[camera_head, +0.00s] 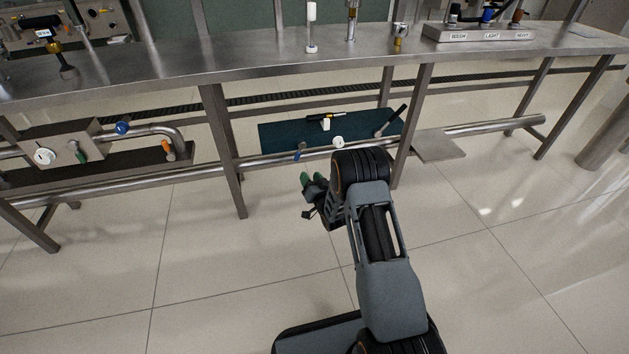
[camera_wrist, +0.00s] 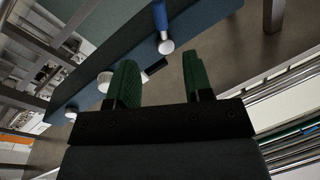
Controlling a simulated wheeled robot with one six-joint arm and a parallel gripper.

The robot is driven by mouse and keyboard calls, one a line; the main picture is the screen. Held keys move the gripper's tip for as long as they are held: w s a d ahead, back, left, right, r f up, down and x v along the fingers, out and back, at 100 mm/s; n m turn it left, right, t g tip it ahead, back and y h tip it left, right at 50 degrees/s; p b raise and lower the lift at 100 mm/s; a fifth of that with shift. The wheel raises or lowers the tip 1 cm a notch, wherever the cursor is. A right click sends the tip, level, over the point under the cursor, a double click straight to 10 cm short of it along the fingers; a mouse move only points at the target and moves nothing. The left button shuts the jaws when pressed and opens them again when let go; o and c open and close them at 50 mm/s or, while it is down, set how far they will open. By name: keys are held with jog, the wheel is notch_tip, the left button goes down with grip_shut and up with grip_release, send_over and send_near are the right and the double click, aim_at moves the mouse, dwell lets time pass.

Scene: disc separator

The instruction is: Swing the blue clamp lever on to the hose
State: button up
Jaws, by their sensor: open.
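The blue clamp lever (camera_head: 300,150) stands at the front left of a dark teal panel under the bench. In the wrist view a blue handle with a pale round end (camera_wrist: 161,18) shows beyond the fingertips, at the panel edge. My gripper (camera_head: 312,178) is just below and in front of the panel. Its two green fingers are spread with nothing between them, and they also show in the wrist view (camera_wrist: 158,78). The fingers look apart from the lever. I cannot make out the hose clearly in either view.
A white knob (camera_head: 338,142) and a black handle (camera_head: 391,121) are on the teal panel (camera_head: 278,134). A bench leg (camera_head: 222,150) stands left of my gripper. A metal pipe (camera_head: 262,162) runs low along the bench. Open floor lies in front.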

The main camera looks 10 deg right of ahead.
jog(key=shift+s+d+f+p, duration=0.1)
jog(key=shift+s+d+p, duration=0.05)
jog(key=shift+s, duration=0.6)
jog(key=shift+s+d+f+p, duration=0.1)
jog(key=shift+s+p, duration=0.05)
jog(key=shift+s, duration=0.6)
jog(key=shift+c, duration=0.2)
